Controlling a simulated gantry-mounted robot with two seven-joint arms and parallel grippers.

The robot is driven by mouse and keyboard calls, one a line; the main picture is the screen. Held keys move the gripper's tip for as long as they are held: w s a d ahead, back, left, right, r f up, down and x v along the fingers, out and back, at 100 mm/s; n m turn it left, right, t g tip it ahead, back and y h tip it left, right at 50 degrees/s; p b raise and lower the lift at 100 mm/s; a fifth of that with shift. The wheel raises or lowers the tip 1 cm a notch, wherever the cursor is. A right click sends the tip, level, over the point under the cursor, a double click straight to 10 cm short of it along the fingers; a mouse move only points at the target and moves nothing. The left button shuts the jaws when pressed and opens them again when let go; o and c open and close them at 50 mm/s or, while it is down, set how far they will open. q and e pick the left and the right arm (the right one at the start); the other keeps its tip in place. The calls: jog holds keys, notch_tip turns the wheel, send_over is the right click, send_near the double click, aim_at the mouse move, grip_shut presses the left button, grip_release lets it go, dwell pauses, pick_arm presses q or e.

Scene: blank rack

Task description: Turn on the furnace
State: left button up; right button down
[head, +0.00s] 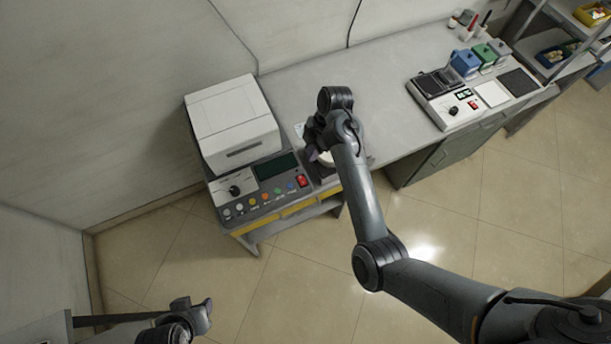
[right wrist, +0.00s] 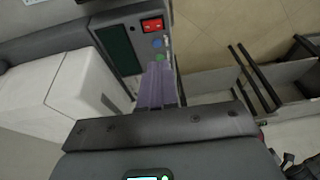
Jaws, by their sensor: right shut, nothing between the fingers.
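The furnace (head: 232,117) is a white box at the left end of the grey bench. Its control panel (head: 216,188) has a dark dial, a dark green screen (head: 276,166), a row of coloured buttons and a red switch (head: 302,181). My right gripper (head: 311,153) is above the bench, just beyond the panel's right end. In the right wrist view its purple fingers (right wrist: 157,76) are together and empty, pointing at the panel near the green button. The red switch (right wrist: 152,25) shows beyond the fingertips. My left gripper (head: 203,314) is at the bottom left, away from the panel; its fingers are unclear.
A scale-like device (head: 447,98) and coloured blocks (head: 466,63) stand on the bench's right part. A shelf with bins (head: 557,52) is at the far right. A round light-coloured item beside the panel is mostly hidden by my right arm. The floor in front is clear.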

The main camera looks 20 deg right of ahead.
send_near(303, 184)
jog(key=x, duration=0.5)
jog(key=shift+w+a, duration=0.1)
jog(key=shift+a, duration=0.15)
jog(key=shift+f, duration=0.7)
